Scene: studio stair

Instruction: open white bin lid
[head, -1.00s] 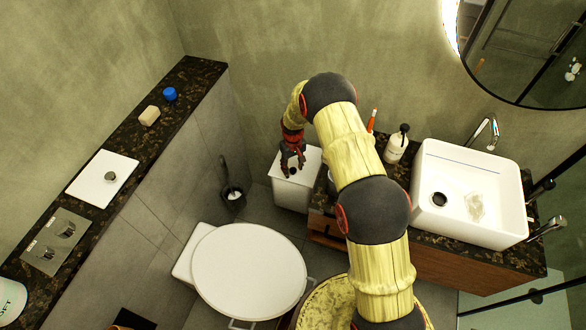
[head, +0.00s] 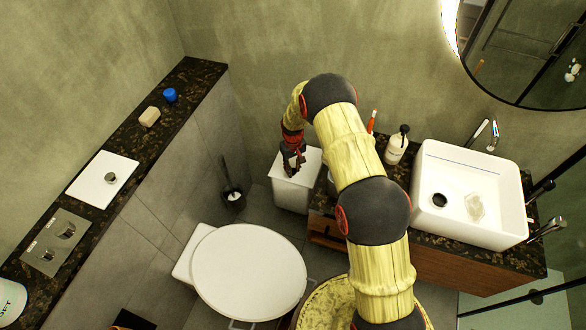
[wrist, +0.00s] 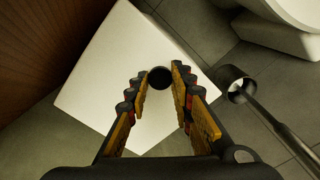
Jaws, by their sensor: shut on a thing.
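The white bin (head: 291,197) stands on the floor between the toilet and the sink cabinet. Its flat white lid (head: 311,161) lies closed on top and fills much of the wrist view (wrist: 125,60). A round dark knob (wrist: 160,79) sits on the lid. My gripper (head: 294,169) is over the lid, pointing down. In the wrist view my gripper (wrist: 160,74) has its two fingers on either side of the knob, shut on it. In the head view the fingers hide the knob.
The white toilet (head: 248,272) stands in front of the bin. A toilet brush in a dark holder (head: 233,198) is left of the bin. The wooden sink cabinet (head: 335,232) is close on the right. A tiled ledge with a dark stone top (head: 130,143) runs along the left.

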